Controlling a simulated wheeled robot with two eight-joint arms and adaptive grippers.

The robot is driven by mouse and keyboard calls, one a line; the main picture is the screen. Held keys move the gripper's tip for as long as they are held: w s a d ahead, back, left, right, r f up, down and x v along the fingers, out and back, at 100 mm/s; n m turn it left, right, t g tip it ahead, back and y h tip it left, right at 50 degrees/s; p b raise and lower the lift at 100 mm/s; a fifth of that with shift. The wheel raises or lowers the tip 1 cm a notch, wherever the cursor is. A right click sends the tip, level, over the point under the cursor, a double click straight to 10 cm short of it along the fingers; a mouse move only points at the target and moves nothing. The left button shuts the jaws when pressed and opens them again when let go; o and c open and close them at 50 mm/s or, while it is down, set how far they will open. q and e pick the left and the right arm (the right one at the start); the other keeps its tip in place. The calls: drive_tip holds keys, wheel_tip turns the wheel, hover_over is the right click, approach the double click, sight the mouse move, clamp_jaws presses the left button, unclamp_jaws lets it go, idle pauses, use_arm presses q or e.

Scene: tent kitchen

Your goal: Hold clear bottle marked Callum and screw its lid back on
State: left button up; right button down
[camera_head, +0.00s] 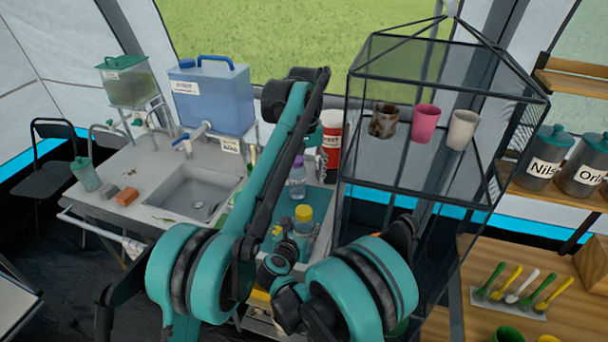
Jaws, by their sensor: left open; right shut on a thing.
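A small clear bottle with a purple cap (297,182) stands upright over the teal tray area right of the sink. Nearer to me is a bottle with a yellow top (303,214). No name can be read on either bottle, so I cannot tell which is marked Callum. My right gripper (288,246) is low in the middle, shut, apparently on the yellow-topped bottle; its fingers are partly hidden by its own links. My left gripper (312,146) is higher, open, near the purple cap and mostly hidden behind my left arm. I see no loose lid.
The sink (195,192) and a blue water container (212,95) are on the left. A wire-framed cabinet (345,165) with several cups stands close on the right. A red-and-white canister (331,140) is behind. A wooden counter (450,322) is at lower right.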

drive_tip(key=c, duration=0.5)
unclamp_jaws()
drive_tip(key=shift+c, duration=0.2)
drive_tip(key=v, duration=1.2)
drive_tip(key=shift+w+r, duration=0.1)
drive_tip(key=shift+r, duration=0.05)
